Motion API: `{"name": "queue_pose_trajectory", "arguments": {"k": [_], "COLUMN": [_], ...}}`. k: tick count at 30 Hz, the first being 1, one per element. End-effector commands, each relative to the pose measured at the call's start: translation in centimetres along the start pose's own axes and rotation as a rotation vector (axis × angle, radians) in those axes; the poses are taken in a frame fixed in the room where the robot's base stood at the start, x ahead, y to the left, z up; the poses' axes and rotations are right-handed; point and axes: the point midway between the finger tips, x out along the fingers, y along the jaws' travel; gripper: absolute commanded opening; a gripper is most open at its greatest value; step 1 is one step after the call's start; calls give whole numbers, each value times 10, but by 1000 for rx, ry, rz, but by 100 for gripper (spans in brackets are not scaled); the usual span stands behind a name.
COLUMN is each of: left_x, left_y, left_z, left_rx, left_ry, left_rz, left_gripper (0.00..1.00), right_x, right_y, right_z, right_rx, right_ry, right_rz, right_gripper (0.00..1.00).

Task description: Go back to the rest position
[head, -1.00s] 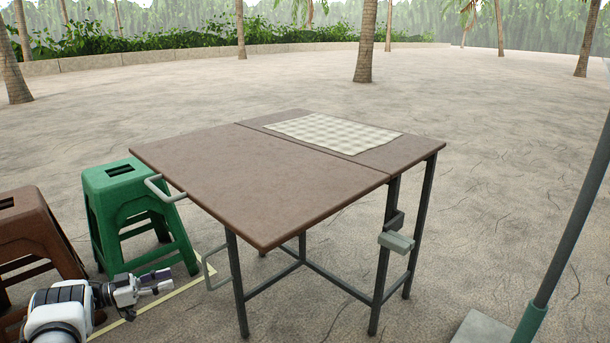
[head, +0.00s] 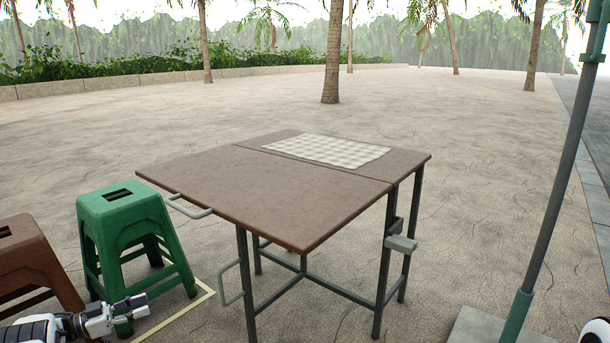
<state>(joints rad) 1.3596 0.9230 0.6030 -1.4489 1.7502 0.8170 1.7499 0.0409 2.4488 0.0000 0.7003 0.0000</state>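My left gripper (head: 132,304) is low at the left edge of the view, in front of the green stool's legs. It holds nothing that I can see. It is small and seen from the side, so the gap between its fingers is unclear. My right gripper is out of view; only a white rounded part, probably of my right arm, shows in the bottom right corner. A brown folding table (head: 270,195) stands ahead, with a checked cloth (head: 327,151) flat on its far part. The tabletop is otherwise bare.
A green stool (head: 122,215) and a brown stool (head: 35,265) stand left of the table. A metal pole (head: 555,215) rises from a flat base (head: 490,328) at the right. Open paved ground lies behind the table, with palm trees and a low wall beyond.

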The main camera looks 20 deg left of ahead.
Motion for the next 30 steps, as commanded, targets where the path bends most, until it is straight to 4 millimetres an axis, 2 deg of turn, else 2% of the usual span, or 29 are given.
{"name": "queue_pose_trajectory", "arguments": {"k": [8,11,14,17,18,20,21,23,24,25,27,29,30], "left_x": [86,127,178,241,268,299,310,312,304,293,257,220,195], "left_y": [24,41,64,104,127,166,194,240,272,293,340,372,390], "left_z": [-14,-18,-19,-12,-5,12,28,55,74,86,112,126,132], "left_rx": [-63,-127,-224,-360,-425,-518,-571,-633,-663,-676,-691,-691,-688], "left_ry": [80,127,168,180,160,88,15,-131,-249,-339,-552,-719,-820], "left_rz": [90,107,99,46,5,-78,-139,-232,-292,-334,-418,-475,-505], "left_gripper": [39,39,39,39,39,39,39,39,39,39,39,39,39], "right_x": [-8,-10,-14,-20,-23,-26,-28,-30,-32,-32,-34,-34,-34], "right_y": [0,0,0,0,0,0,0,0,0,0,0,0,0], "right_z": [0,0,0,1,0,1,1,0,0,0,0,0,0], "right_rx": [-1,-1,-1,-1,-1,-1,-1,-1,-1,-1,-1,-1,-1], "right_ry": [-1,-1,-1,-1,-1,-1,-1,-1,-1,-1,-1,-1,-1], "right_rz": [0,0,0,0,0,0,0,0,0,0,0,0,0], "right_gripper": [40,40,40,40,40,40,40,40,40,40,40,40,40]}}
